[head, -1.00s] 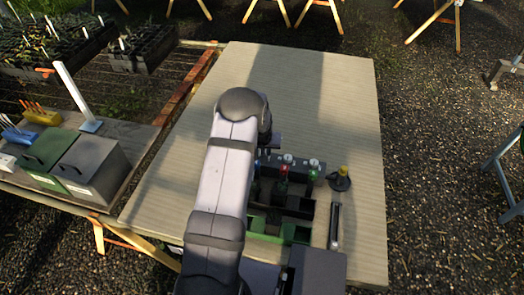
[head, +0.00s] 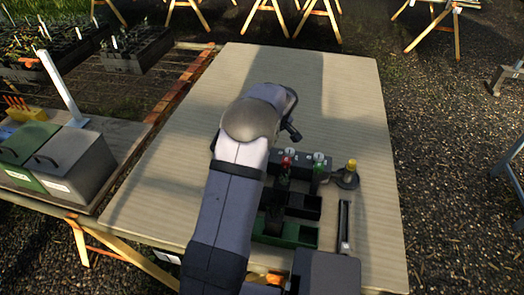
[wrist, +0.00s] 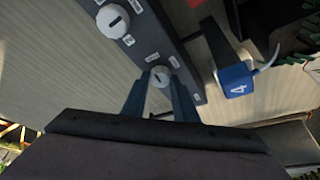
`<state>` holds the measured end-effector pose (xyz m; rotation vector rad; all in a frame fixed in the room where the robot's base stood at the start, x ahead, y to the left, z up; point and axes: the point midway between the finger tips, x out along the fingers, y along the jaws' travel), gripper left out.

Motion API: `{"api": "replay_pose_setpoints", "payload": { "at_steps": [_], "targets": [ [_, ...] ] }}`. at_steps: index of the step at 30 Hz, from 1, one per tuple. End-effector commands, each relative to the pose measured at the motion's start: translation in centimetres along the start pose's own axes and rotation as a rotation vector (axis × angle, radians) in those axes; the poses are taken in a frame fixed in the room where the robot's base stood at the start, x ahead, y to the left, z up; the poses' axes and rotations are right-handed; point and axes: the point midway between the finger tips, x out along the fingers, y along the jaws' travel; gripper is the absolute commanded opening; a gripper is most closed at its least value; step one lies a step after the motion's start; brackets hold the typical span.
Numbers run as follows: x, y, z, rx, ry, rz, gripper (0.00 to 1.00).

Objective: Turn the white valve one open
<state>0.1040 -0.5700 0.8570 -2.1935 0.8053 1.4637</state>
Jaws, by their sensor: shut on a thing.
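A dark grey bar with white round valves (wrist: 113,20) and small white labels crosses the wrist view; it also shows as a block (head: 283,160) on the table in the head view. The small white valve (wrist: 160,77) at the lower end of the bar sits between my gripper's fingers (wrist: 160,92), which are shut on it. It has a dark slot on its face. The label by it is too small to read surely. In the head view my arm hides my fingers and part of the block.
A blue piece marked 4 (wrist: 237,80) with a pale cable sits right of the bar. In front of the block are a red-topped piece (head: 286,162), a green-topped piece (head: 319,167) and dark trays. A yellow-topped piece (head: 351,164) stands at the right. The table's far part is clear.

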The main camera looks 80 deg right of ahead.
Motion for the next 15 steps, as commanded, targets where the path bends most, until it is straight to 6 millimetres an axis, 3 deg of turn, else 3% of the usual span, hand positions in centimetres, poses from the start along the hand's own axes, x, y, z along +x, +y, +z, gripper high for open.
{"api": "replay_pose_setpoints", "payload": {
  "at_steps": [15],
  "targets": [
    [0.0,0.11,0.13,-0.12,-0.004,-0.051,0.04]
  ]
}}
